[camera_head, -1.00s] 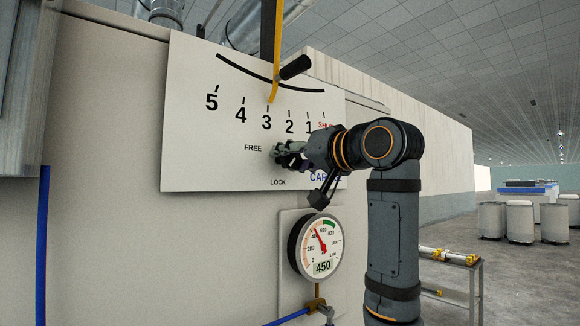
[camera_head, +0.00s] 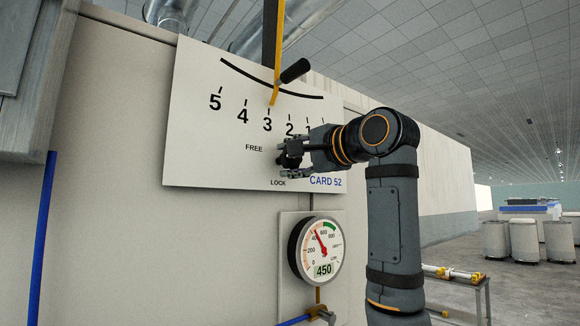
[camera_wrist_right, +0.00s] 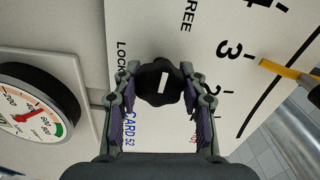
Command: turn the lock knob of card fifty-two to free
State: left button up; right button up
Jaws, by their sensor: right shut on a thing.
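The lock knob (camera_wrist_right: 152,88) is black with a white mark, on a white panel (camera_head: 200,150) lettered CARD 52. In the right wrist view it sits between the fingers of my right gripper (camera_wrist_right: 160,97), which is shut on it. The mark runs roughly up and down there, with the LOCK label (camera_wrist_right: 122,65) to the upper left and the FREE label (camera_wrist_right: 188,15) to the upper right. In the head view the gripper (camera_head: 292,160) covers much of the knob, right of the FREE and LOCK labels. My left gripper is out of view.
A yellow pointer (camera_head: 276,75) with a black handle (camera_head: 294,70) stands at 3 on the scale above. A round gauge (camera_head: 316,250) reading 450 is below the panel. A low stand (camera_head: 462,285) and several bins (camera_head: 523,240) are at the right.

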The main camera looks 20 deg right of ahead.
jog(key=m+b, duration=0.2)
jog(key=m, duration=0.3)
jog(key=shift+f, duration=0.2)
jog(key=shift+m, duration=0.3)
jog(key=o, duration=1.1)
jog(key=shift+r, duration=0.1)
jog(key=shift+o, duration=0.2)
jog(key=shift+s+d, duration=0.15)
jog(key=shift+s, duration=0.05)
jog(key=v, duration=1.1)
jog(key=shift+s, duration=0.3)
